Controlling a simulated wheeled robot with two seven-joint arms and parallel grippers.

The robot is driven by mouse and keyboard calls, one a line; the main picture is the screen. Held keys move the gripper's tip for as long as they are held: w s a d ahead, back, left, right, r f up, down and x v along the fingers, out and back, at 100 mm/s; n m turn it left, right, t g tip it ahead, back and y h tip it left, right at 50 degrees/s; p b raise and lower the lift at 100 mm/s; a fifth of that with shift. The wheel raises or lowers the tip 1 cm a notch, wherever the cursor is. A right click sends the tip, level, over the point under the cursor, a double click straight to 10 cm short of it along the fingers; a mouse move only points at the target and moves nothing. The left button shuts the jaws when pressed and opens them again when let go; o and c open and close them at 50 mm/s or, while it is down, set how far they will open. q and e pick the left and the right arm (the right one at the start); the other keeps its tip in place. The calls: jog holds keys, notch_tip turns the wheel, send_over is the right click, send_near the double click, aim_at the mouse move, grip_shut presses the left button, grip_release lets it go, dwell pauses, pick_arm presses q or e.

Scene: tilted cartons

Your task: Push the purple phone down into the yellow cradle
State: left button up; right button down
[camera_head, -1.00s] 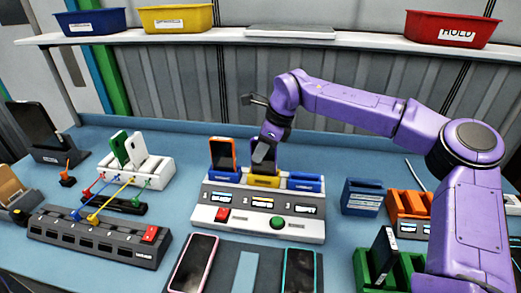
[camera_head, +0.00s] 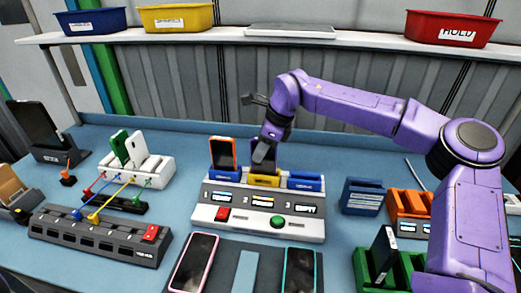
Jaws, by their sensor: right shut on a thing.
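The yellow cradle (camera_head: 264,180) is the middle one of three on the white and grey dock (camera_head: 258,218). The purple phone (camera_head: 271,163) stands upright at the yellow cradle, mostly hidden behind my gripper; only a dark strip of it shows. My right gripper (camera_head: 262,154) is shut on the purple phone, just above the cradle. I cannot tell how deep the phone sits. My left gripper is not in view.
An orange phone (camera_head: 222,152) stands in the blue cradle left of the yellow one. The right blue cradle (camera_head: 305,181) is empty. A pink phone (camera_head: 194,262) and a teal phone (camera_head: 299,268) lie in front. A white rack (camera_head: 135,172) stands left.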

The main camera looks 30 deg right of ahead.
jog(key=shift+f, duration=0.6)
dwell(0.5)
jog(key=c, duration=0.5)
grip_release()
jog(key=shift+c, duration=0.2)
jog(key=shift+r, duration=0.1)
notch_tip(320, 180, up, 7)
jog(key=p, duration=0.6)
jog(key=shift+r, duration=0.1)
